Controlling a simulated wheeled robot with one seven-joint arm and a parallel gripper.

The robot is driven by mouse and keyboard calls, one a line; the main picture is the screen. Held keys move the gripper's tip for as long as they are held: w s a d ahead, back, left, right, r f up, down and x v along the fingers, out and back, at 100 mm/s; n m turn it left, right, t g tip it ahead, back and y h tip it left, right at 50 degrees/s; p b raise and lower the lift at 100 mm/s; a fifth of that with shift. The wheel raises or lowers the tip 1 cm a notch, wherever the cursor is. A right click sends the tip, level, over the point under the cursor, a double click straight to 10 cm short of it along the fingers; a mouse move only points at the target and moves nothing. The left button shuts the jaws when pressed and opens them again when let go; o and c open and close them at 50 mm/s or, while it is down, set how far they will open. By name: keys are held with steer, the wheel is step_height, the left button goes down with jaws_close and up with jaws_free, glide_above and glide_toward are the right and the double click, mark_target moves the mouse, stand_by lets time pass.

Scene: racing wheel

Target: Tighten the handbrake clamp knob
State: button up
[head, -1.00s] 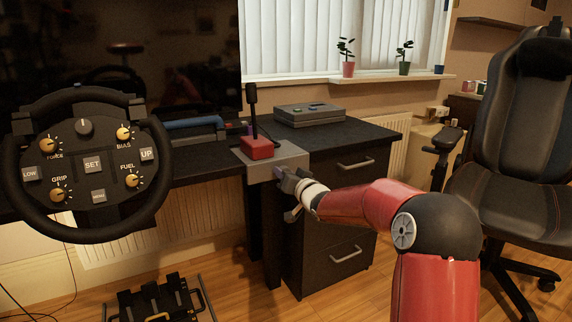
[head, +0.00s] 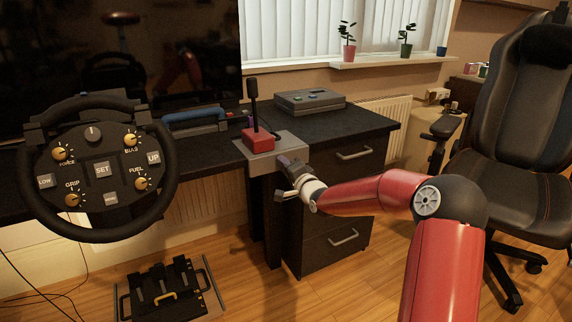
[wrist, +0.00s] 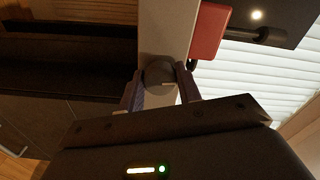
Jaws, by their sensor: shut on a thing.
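The handbrake (head: 257,142) is a red block with an upright black lever, on a grey mounting plate (head: 287,150) at the desk's front edge. In the wrist view the red block (wrist: 209,32) shows at the top, beside the pale plate (wrist: 160,25). The clamp knob (wrist: 158,74) is a dark round piece below the plate, between my fingers. My gripper (wrist: 159,92) is shut on the knob, one finger on each side. In the head view my gripper (head: 284,174) is at the plate's front edge, and the knob cannot be made out there.
A steering wheel (head: 102,170) is at the left, with pedals (head: 163,286) on the floor below. A drawer cabinet (head: 340,195) stands just behind my gripper. A grey box (head: 310,101) lies on the desk. A black chair (head: 520,140) is at the right.

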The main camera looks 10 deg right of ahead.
steer(key=shift+m, duration=0.5)
steer(key=o, duration=1)
steer(key=v, duration=0.7)
steer(key=shift+s, duration=0.35)
steer(key=shift+d, duration=0.1)
